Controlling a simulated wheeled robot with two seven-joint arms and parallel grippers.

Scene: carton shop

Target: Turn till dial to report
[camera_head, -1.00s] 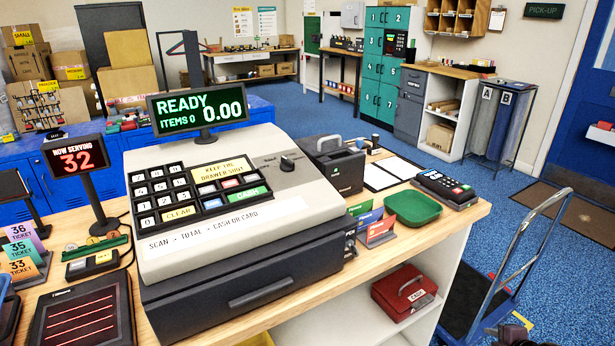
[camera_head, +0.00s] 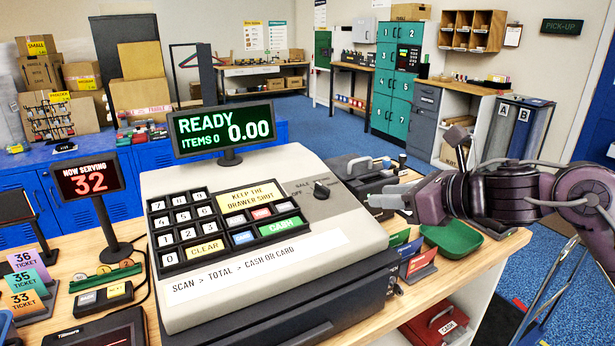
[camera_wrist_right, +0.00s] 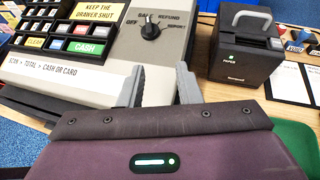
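The till dial is a round black knob (camera_head: 321,190) on the sloped cream top of the till (camera_head: 345,245), right of the keys. In the right wrist view the dial (camera_wrist_right: 151,30) is ringed by the labels OFF, SALE, REFUND and REPORT. Its pointer seems to aim up near SALE; the exact setting is hard to tell. My right gripper (camera_head: 374,197) is just right of the till and apart from the dial. In the right wrist view its two grey fingers (camera_wrist_right: 160,82) are spread, with nothing between them. My left gripper is out of view.
The till display (camera_head: 222,128) reads READY, ITEMS 0, 0.00. A dark receipt printer (camera_wrist_right: 247,52) stands behind and right of the till. A green tray (camera_head: 455,238) and upright coloured cards (camera_head: 415,262) lie right of the till. Space above the dial is clear.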

